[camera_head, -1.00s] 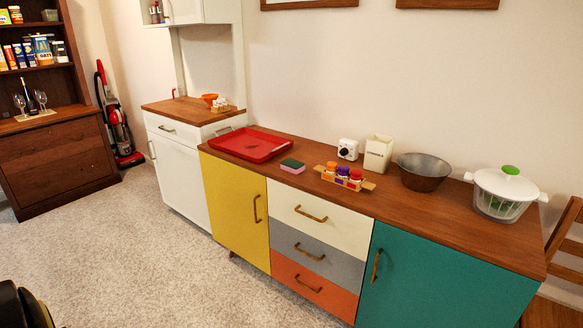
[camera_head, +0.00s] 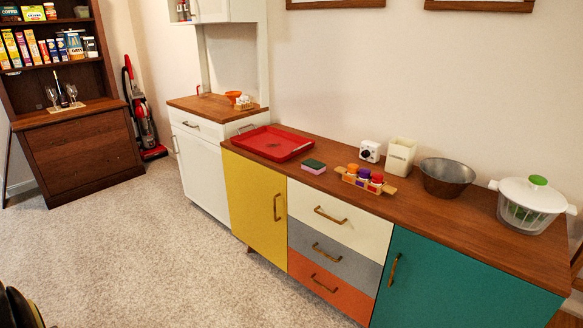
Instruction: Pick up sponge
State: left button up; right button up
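The sponge (camera_head: 313,167) lies on the wooden top of the long sideboard (camera_head: 450,210), near its front edge. It is pink below with a dark green top. It sits between the red tray on its left and the spice jar rack on its right, apart from both. Neither gripper can be made out. A dark rounded piece at the lower left edge seems to be part of my own body.
A red tray (camera_head: 272,143), a wooden rack with several jars (camera_head: 364,179), a white timer (camera_head: 370,151), a cream canister (camera_head: 401,155), a metal bowl (camera_head: 446,177) and a salad spinner (camera_head: 531,204) stand on the sideboard. Carpet (camera_head: 160,255) in front is clear.

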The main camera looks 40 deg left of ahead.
aim_at(312, 166)
jog(key=u, duration=1.95)
jog(key=i, duration=3.25)
jog(key=z, duration=3.8)
